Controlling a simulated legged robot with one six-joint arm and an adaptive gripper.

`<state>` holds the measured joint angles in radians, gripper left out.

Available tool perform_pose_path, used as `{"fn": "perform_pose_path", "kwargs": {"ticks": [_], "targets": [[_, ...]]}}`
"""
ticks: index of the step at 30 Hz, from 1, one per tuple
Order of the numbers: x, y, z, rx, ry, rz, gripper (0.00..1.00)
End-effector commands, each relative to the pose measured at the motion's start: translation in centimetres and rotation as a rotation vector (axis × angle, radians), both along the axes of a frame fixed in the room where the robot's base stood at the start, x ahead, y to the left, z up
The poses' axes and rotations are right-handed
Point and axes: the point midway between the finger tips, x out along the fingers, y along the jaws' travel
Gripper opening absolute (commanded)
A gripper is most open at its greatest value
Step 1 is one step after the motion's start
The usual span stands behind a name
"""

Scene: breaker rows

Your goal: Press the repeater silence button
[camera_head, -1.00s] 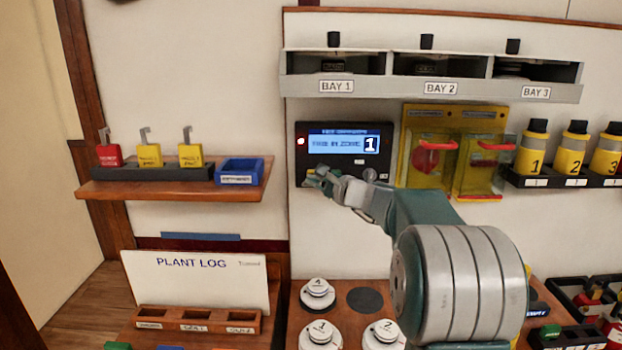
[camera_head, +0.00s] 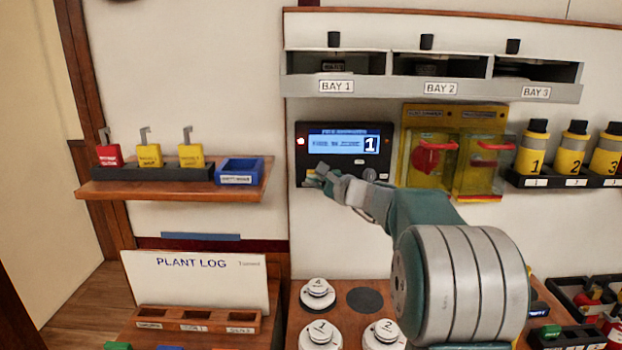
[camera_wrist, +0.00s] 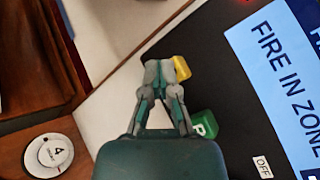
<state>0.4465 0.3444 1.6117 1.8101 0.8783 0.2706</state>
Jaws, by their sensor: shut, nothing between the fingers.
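The black repeater panel (camera_head: 345,128) on the wall has a lit blue screen reading "FIRE IN ZONE 1" and a red lamp at its upper left. My gripper (camera_head: 316,178) is at the panel's lower left corner with its fingers together and empty. In the wrist view, my gripper's fingertips (camera_wrist: 166,72) are right at a yellow button (camera_wrist: 183,67) and partly cover it; I cannot tell whether they touch. No label is readable on it. A green button (camera_wrist: 203,124), its marking partly hidden, lies beside the right finger.
An "OFF" label (camera_wrist: 262,167) sits on the panel. Yellow covers (camera_head: 452,155) with red handles are right of the panel. The bay shelf (camera_head: 430,88) is above. A shelf with padlocks (camera_head: 150,157) is at left. Numbered white knobs (camera_head: 318,294) stand below.

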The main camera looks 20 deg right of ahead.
Motion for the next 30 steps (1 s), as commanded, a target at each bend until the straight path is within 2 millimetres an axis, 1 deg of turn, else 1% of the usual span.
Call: {"fn": "perform_pose_path", "kwargs": {"ticks": [7, 24, 30], "targets": [[-0.2, 0.1, 0.0, 0.000, 0.000, 0.000, 0.00], [-4.6, 1.9, 0.0, 0.000, 0.000, 0.000, 0.00], [-5.5, 2.3, 0.0, 0.000, 0.000, 0.000, 0.00]]}}
